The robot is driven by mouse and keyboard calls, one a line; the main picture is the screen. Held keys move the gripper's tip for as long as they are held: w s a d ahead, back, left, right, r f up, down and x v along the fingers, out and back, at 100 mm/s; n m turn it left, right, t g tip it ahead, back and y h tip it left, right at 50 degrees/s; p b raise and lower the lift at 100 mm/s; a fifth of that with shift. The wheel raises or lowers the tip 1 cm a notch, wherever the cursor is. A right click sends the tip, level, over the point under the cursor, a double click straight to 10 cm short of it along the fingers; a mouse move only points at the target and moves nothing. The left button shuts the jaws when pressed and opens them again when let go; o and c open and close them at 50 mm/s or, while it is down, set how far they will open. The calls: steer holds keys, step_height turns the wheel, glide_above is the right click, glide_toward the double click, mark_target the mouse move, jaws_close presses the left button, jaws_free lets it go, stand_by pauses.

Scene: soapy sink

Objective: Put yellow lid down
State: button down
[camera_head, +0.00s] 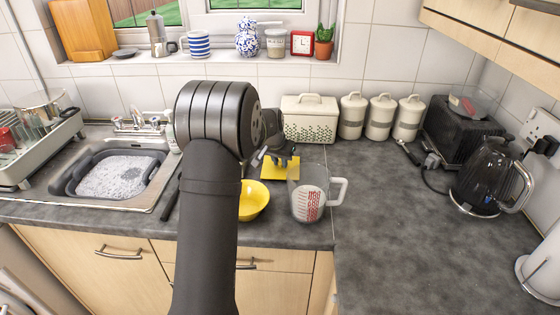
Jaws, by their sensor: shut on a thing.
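My gripper (276,156) is above the counter, behind the yellow bowl, with its tips at the yellow lid. The yellow lid (281,176) is a flat yellow piece, partly hidden by my gripper and the clear jug. My gripper is shut on the lid. I cannot tell whether the lid touches the counter. A yellow bowl (256,201) stands in front of the lid, partly hidden by my arm.
A clear measuring jug (309,198) with red markings stands close to the right of the bowl. A cream bread bin (309,120) and several canisters (352,118) line the wall. A soapy sink (112,177) is at left. The right counter (400,220) has free room.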

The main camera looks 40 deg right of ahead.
steer(key=c, duration=1.3)
jaws_free()
steer(key=shift+f, duration=0.1)
steer(key=v, duration=1.2)
